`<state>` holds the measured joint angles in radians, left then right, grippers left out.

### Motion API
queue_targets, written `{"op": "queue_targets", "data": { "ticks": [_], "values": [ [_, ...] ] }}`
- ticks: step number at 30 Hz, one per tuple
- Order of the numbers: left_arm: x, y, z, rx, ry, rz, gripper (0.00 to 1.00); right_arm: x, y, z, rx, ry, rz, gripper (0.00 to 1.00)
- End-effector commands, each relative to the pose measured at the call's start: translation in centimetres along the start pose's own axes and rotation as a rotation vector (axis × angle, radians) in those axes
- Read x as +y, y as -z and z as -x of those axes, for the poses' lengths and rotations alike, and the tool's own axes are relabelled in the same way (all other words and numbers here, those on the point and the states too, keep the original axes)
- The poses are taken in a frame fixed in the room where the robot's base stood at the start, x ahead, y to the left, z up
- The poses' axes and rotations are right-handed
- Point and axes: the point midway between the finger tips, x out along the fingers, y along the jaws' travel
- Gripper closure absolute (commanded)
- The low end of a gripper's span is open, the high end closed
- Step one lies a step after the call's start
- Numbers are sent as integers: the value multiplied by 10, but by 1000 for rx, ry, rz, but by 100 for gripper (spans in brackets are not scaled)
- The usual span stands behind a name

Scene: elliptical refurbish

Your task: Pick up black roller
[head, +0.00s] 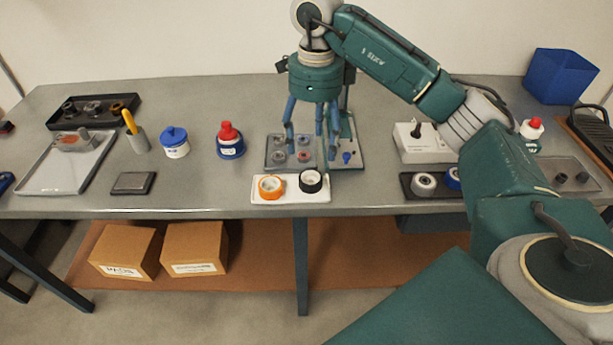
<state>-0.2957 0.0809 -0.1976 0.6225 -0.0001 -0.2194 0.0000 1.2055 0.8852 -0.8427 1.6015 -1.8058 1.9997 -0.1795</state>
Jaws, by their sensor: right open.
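A black roller (311,180) with a pale centre stands on the right half of a small white tray (290,198) near the front edge of the table. An orange roller (271,187) sits beside it on the left half. My right gripper (312,143) points down with its blue fingers spread open and empty. My left gripper is out of view.
The grey parts tray (273,161) and a green fixture (350,142) stand behind the rollers. A blue-and-white bottle with a red cap (230,141) is to the left. A dark tray with white and blue rollers (435,193) is to the right.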

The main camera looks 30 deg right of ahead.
Motion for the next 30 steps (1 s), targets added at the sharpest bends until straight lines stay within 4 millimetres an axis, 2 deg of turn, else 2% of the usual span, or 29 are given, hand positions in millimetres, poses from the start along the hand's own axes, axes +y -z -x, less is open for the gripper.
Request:
{"op": "queue_targets", "data": {
  "ticks": [4,9,14,22,25,30],
  "values": [
    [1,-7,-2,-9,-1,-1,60,0,4,-25,15,-1,-2,33],
    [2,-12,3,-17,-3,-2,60,0,3,-45,11,1,-1,33],
    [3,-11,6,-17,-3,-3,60,1,2,-56,10,0,0,33],
    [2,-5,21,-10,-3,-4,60,5,-3,-94,10,-2,-2,33],
    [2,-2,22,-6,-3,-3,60,5,-3,-102,9,1,-1,33],
    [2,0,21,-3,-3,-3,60,4,-4,-104,7,2,-1,33]
  ]
}}
